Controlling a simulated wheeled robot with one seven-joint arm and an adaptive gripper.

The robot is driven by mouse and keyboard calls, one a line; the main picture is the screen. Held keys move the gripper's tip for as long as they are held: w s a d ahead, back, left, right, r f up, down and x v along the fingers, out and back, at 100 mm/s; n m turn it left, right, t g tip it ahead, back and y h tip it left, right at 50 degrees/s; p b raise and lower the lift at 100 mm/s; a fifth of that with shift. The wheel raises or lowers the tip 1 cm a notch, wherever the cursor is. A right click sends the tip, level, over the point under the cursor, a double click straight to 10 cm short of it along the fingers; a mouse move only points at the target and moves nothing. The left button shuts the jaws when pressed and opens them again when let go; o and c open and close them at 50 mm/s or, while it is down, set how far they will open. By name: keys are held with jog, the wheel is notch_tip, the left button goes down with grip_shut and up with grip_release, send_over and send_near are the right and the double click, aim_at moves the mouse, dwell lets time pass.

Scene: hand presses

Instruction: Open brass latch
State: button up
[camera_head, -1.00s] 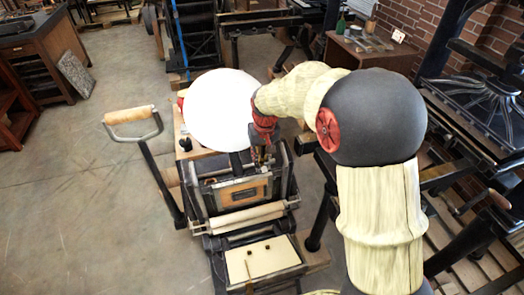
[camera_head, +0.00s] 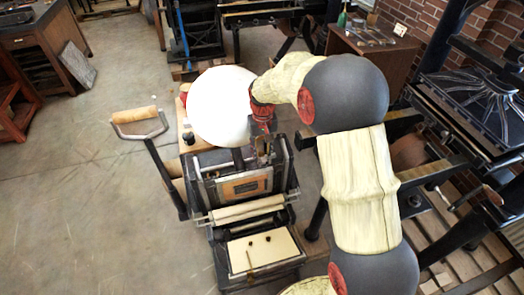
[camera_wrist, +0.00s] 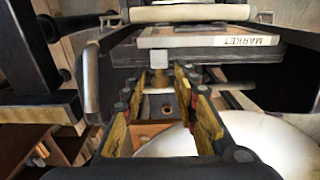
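The hand press has a dark frame (camera_head: 205,192) with a round white disc (camera_head: 220,105) at its back. In the wrist view, a small brass piece with a pale square top, probably the brass latch (camera_wrist: 160,79), sits in front of the press frame. My gripper (camera_wrist: 158,88) has its two yellow-padded fingers spread, with the brass piece between or just beyond their tips. I cannot tell whether either finger touches it. In the head view my gripper (camera_head: 263,155) is at the right rear of the press, and the latch is not clear there.
A wooden-handled lever (camera_head: 134,115) stands left of the press. A roller (camera_head: 247,210) and a pale bed (camera_head: 262,252) lie at its front. A board marked MARKET (camera_wrist: 205,41) is close beyond the fingers. Another press (camera_head: 480,100) stands at right.

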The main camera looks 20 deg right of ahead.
aim_at(262, 156)
jog(key=shift+o, duration=0.6)
notch_tip(262, 156, up, 12)
jog(key=shift+s, duration=0.25)
dwell(0.4)
jog(key=s+r+t, duration=0.1)
jog(key=s+r, duration=0.2)
jog(key=s, duration=0.7)
jog(key=s+r+t, duration=0.2)
jog(key=s+r, duration=0.1)
jog(key=s, duration=0.8)
jog(key=s+r+t, duration=0.2)
jog(key=s+r, duration=0.1)
jog(key=s, duration=0.7)
jog(key=shift+s, duration=0.35)
